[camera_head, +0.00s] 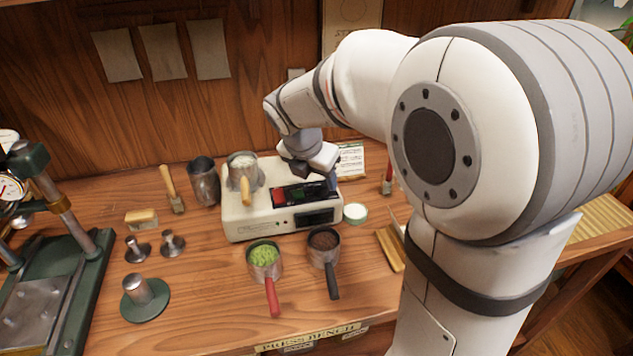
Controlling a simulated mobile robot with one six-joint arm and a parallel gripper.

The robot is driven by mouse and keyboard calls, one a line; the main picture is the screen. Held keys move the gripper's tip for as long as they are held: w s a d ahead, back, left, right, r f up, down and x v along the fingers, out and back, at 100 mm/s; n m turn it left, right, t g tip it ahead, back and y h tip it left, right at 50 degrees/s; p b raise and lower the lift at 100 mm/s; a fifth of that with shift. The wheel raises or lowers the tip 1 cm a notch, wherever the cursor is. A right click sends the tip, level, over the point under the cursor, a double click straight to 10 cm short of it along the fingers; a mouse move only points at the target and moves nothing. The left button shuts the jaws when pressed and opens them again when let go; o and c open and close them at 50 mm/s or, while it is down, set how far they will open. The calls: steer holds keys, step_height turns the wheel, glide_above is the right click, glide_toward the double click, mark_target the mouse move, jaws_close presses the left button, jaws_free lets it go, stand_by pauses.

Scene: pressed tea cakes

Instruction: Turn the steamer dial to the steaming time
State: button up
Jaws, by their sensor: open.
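The steamer (251,221) is a cream box in the middle of the bench, with a red and dark panel (293,194) on top and a dark window on its front. A metal cup with a wooden handle (243,170) stands on its left part. My gripper (306,171) is open, pointing down at the right part of the steamer, just behind the panel. I cannot tell whether it touches the steamer. I do not make out the dial; my gripper and arm cover part of the steamer's top.
A green-filled cup with a red handle (265,262) and a brown-filled cup with a dark handle (324,247) stand in front. A metal pitcher (204,182) and brush (172,190) are left. A green press (62,262) fills the far left. A small white-filled dish (355,212) sits right.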

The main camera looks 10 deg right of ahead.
mark_target(321, 188)
steer(key=shift+x, duration=1.3)
